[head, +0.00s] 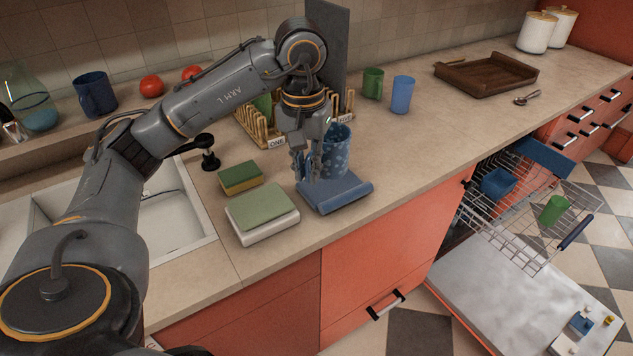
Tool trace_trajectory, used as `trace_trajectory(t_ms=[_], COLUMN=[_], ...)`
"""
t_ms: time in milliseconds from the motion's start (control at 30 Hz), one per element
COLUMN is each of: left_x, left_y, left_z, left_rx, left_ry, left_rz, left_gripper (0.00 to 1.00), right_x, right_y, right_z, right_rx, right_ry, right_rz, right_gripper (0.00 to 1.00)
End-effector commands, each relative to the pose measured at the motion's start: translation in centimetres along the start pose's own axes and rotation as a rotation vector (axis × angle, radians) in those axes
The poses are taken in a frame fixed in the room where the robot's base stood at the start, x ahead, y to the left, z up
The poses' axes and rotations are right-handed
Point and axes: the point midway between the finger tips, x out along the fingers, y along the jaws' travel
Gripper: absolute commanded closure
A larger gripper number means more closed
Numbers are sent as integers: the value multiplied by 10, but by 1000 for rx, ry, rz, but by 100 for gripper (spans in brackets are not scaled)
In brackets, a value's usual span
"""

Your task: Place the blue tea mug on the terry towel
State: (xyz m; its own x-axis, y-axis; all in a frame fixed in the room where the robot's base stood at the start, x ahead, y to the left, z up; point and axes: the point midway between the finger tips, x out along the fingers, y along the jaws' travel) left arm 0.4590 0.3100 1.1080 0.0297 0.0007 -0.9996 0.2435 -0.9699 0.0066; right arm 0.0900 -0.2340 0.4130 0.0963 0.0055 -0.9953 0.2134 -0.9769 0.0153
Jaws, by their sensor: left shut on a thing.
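A blue tea mug with a lighter spotted pattern (338,155) is in the grasp of my left gripper (314,172). The gripper points down and is shut on the mug's left side, covering part of it. A folded blue terry towel (345,196) with a rolled front edge lies on the counter directly below the mug. The mug looks upright, its base at or just above the towel; I cannot tell whether they touch. My right gripper is not in view.
A wooden rack (262,134) stands behind the gripper. A sponge (240,177) and a green cloth on a white block (262,212) lie left of the towel. A green mug (373,83) and a blue cup (402,95) stand behind right. The open dishwasher (525,215) is at right.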

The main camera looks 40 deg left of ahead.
Motion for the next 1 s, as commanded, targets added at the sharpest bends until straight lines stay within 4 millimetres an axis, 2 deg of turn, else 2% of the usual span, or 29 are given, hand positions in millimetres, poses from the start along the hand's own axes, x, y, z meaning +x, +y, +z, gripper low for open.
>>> trace_trajectory(t_ms=[100, 300, 400, 600, 800, 1000], left_x=[13, 49, 58, 74, 98, 103], left_y=[-8, -16, -17, -21, -21, -21], left_z=[-27, -53, -60, -71, -68, -69], left_rx=[-3, -1, 0, 0, 2, 2], left_ry=[-6, -3, 0, -2, -1, 4], left_rz=[1, 0, 1, -1, 0, 0], left_gripper=[100, 100, 100, 100, 100, 100], right_x=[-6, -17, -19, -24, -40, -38], right_y=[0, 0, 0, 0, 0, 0], right_z=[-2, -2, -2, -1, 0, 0], right_rx=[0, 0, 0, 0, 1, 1], right_ry=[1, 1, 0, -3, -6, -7], right_rz=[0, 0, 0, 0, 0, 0], right_gripper=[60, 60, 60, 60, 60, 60])
